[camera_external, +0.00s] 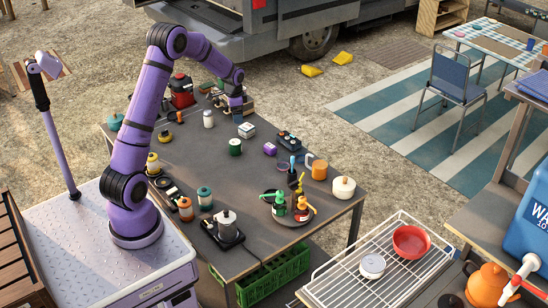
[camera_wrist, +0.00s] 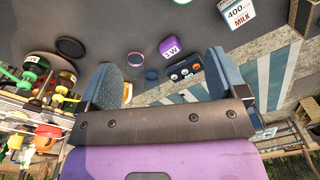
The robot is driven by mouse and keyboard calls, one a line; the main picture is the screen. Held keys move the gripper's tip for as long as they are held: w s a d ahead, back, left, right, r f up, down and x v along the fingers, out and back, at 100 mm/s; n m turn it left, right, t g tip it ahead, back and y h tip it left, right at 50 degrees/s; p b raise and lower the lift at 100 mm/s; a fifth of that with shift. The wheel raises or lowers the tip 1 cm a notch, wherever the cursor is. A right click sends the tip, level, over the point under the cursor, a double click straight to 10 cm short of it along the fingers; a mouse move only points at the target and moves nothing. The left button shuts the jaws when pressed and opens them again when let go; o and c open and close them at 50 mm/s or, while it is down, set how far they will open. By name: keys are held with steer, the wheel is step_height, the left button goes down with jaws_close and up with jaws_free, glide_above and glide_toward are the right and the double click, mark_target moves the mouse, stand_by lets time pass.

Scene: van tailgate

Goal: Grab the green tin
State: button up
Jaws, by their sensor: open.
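The green tin (camera_external: 235,147) is a small dark green cylinder with a pale top, standing upright near the middle of the dark table (camera_external: 262,213). My gripper (camera_external: 236,112) is above the far part of the table, behind the tin in the external view and apart from it. In the wrist view the two blue-grey fingers of my gripper (camera_wrist: 160,62) stand wide apart with nothing held between them.
A milk carton (camera_external: 246,130) and a purple tin (camera_external: 270,148) stand close to the green tin. A white canister (camera_external: 208,119) is to its left. A dark device with knobs (camera_external: 289,140) is to the right. Bottles on a round tray (camera_external: 287,220) stand nearer the front.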

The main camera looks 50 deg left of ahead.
glide_toward(232, 147)
steer(key=w+a+f, duration=0.2)
steer(key=shift+a+m+g, duration=0.3)
steer(key=shift+a+m, duration=0.05)
steer(key=shift+m, duration=0.05)
step_height(232, 147, down, 10)
steer(key=shift+w+f, duration=0.15)
steer(key=shift+f, duration=0.1)
steer(key=c, duration=1.1)
steer(key=shift+o, duration=0.2)
steer(key=shift+r, duration=0.1)
